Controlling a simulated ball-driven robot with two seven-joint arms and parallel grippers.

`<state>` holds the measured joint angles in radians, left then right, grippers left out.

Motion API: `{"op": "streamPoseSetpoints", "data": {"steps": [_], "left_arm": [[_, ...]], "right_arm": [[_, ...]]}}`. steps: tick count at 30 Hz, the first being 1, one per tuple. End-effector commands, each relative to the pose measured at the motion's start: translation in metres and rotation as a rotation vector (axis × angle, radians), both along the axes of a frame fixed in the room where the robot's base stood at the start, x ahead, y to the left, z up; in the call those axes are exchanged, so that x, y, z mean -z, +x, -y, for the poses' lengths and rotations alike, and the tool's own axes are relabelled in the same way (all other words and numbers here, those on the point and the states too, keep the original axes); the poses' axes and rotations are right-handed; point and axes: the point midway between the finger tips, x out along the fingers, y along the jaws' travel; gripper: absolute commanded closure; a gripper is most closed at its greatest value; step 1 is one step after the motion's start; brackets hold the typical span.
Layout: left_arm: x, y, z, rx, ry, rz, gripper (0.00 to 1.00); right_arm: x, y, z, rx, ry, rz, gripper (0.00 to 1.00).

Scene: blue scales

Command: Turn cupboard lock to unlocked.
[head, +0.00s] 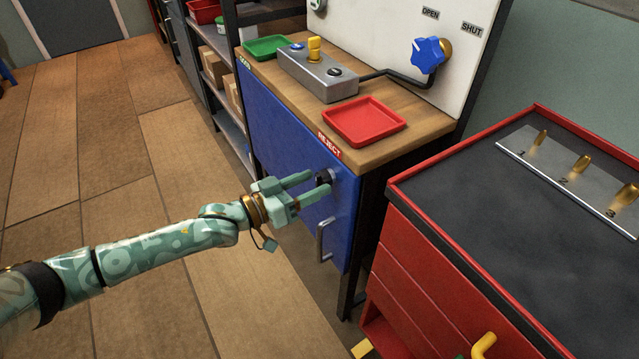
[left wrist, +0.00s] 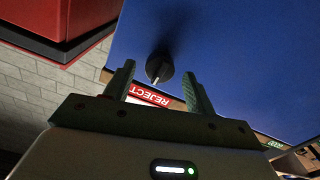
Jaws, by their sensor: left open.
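The cupboard lock (head: 323,177) is a small dark round knob on the blue cupboard door (head: 290,140), near its right edge and above a grey bar handle (head: 324,240). In the left wrist view the lock (left wrist: 159,66) shows a pale line across its dark face. My left gripper (head: 312,186) is open in front of the door. In the left wrist view its two fingers (left wrist: 157,85) stand on either side of the lock, apart from it. I cannot tell how near the fingertips are to the door. My right gripper is not in view.
A wooden top above the door holds a red tray (head: 364,121), a grey box with a yellow knob (head: 317,75) and a green tray (head: 268,47). A blue valve knob (head: 428,54) is on the white panel. A red drawer cabinet (head: 420,270) stands close at right.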

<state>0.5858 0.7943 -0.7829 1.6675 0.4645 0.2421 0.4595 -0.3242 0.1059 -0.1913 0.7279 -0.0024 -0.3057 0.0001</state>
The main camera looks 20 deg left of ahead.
Motion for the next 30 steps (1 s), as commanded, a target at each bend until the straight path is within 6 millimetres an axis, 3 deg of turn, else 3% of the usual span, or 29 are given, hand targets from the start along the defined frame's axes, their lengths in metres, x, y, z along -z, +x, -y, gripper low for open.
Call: {"op": "streamPoseSetpoints", "data": {"steps": [6, 14, 15, 20, 30], "left_arm": [[0.001, 0.017, 0.013, 0.0, 0.0, 0.0, 0.45], [0.0, 0.018, 0.014, -0.001, 0.002, 0.0, 0.45], [0.0, 0.018, 0.014, -0.001, 0.002, 0.0, 0.47], [0.0, 0.018, 0.013, -0.001, 0.001, 0.0, 0.9], [-0.001, 0.018, 0.013, -0.001, 0.025, 0.02, 0.89]], "right_arm": [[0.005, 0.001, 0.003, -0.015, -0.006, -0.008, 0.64], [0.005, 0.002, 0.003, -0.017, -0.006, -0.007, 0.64], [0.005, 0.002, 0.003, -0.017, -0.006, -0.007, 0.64], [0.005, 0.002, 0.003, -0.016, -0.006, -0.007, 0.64], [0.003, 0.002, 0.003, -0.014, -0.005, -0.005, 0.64]]}}
